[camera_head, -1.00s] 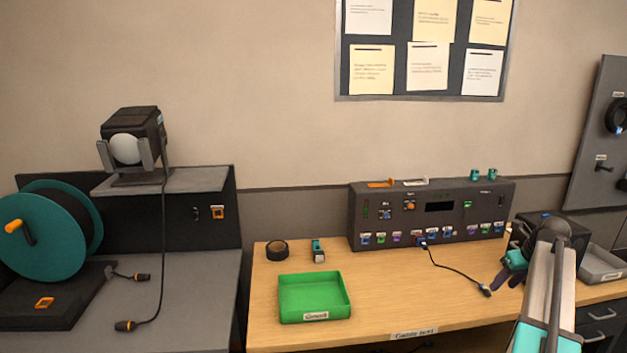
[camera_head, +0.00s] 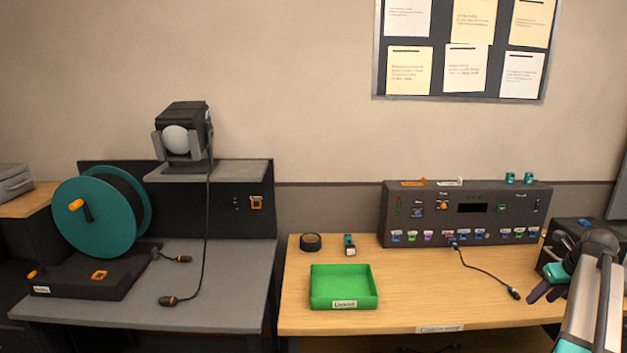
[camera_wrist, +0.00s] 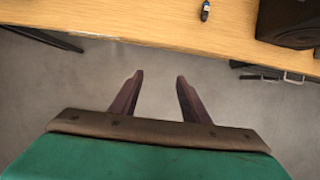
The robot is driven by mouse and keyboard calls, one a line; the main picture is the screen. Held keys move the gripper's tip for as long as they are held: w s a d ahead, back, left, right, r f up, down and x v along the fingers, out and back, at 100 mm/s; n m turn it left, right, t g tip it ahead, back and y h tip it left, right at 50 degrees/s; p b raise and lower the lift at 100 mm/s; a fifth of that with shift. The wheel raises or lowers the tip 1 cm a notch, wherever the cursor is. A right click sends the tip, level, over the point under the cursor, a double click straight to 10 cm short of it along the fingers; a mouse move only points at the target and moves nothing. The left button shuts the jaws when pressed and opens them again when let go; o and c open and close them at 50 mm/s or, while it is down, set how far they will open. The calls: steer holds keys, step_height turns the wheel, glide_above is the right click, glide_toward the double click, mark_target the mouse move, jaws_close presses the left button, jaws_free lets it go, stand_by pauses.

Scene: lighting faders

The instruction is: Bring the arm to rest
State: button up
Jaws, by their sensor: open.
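My gripper (camera_head: 543,292) shows at the right of the head view, in front of the right part of the wooden desk (camera_head: 400,300). In the wrist view my gripper (camera_wrist: 155,98) has its two dark fingers spread apart with nothing between them. Grey floor shows beyond the fingertips, and the desk edge lies across the top of that view. The dark console (camera_head: 468,213) with its row of coloured faders stands at the back of the desk, left of my gripper and apart from it.
A green tray (camera_head: 343,303), a roll of tape (camera_head: 311,242) and a small teal-topped item (camera_head: 349,245) are on the desk. A black box (camera_head: 580,235) stands at the right. A teal cable reel (camera_head: 100,220) and a lamp (camera_head: 182,135) are at the left.

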steer(key=w+a+f+n+g+y, duration=0.1)
steer(key=w+a+f, duration=0.2)
steer(key=a+f, duration=0.55)
steer(key=w+a+f+n+g+y, duration=0.1)
steer(key=w+a+f, duration=0.3)
steer(key=a+f, duration=0.5)
steer(key=s+a+f+n+g+y, duration=0.1)
steer(key=s+a+f+n+g, duration=0.15)
steer(key=a+f, duration=0.65)
steer(key=s+a+f+n+g, duration=0.15)
steer(key=s+a+f, duration=0.25)
steer(key=a+f, duration=0.5)
steer(key=s+a+f+n+g+b, duration=0.1)
steer(key=s+a+f+n, duration=0.45)
steer(key=s+a, duration=0.25)
steer(key=s+a+f+n+g, duration=0.2)
steer(key=s+a+f+n, duration=0.2)
steer(key=s+a+f, duration=0.35)
steer(key=s+a+f+n+h, duration=0.1)
steer(key=s+n, duration=0.8)
steer(key=n, duration=0.1)
steer(key=s+a+f+n+g+h, duration=0.1)
steer(key=s+n, duration=0.8)
steer(key=n, duration=0.2)
steer(key=shift+a+f+h, duration=0.3)
steer(key=shift+f+h, duration=0.1)
